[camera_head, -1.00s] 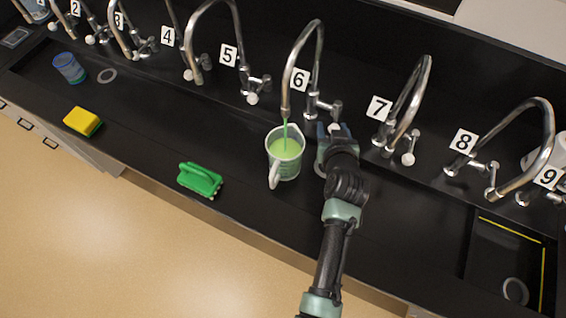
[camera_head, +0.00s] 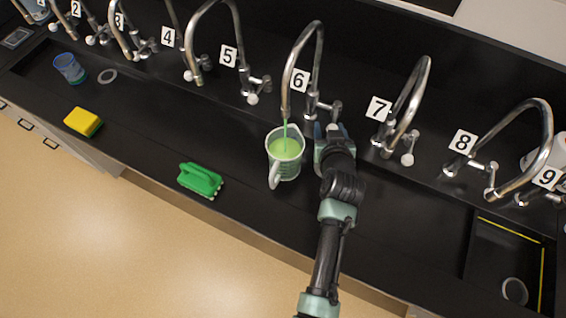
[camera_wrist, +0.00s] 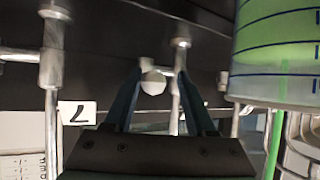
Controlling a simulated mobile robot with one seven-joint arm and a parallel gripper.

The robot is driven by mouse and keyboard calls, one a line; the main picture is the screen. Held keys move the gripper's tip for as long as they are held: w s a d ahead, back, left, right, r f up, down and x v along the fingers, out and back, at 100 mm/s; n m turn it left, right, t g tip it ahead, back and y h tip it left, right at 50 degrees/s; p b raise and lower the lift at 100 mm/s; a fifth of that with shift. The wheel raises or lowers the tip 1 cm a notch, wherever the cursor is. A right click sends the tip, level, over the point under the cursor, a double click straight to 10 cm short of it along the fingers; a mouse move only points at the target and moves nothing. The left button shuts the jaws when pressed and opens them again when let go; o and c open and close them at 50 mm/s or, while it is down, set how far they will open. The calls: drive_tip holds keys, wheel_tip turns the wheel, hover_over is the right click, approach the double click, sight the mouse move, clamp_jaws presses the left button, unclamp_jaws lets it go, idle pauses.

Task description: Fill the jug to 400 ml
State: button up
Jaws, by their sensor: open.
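The clear jug (camera_head: 285,165) stands upright under the spout of tap 6 (camera_head: 287,108). A thin green stream (camera_head: 285,130) runs from the spout into it, and green liquid fills much of it. In the wrist view the jug's side (camera_wrist: 275,60) shows blue graduation lines; their numbers cannot be read. My gripper (camera_head: 331,129) is just right of the jug, at tap 6's handle. In the wrist view its two fingers are apart, with the white handle knob (camera_wrist: 153,83) between and beyond the tips. Whether they touch it I cannot tell.
A green brush (camera_head: 200,180), yellow sponge (camera_head: 82,121) and blue cup (camera_head: 69,68) lie to the left on the black counter. Tap 7 (camera_head: 405,110) stands close right of my gripper. A recess (camera_head: 500,265) is at the right.

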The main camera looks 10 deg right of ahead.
drive_tip(key=shift+w+a, duration=0.1)
drive_tip(key=shift+a, duration=0.05)
drive_tip(key=p+v, duration=0.5)
drive_tip(key=v, duration=0.2)
idle(0.5)
idle(0.4)
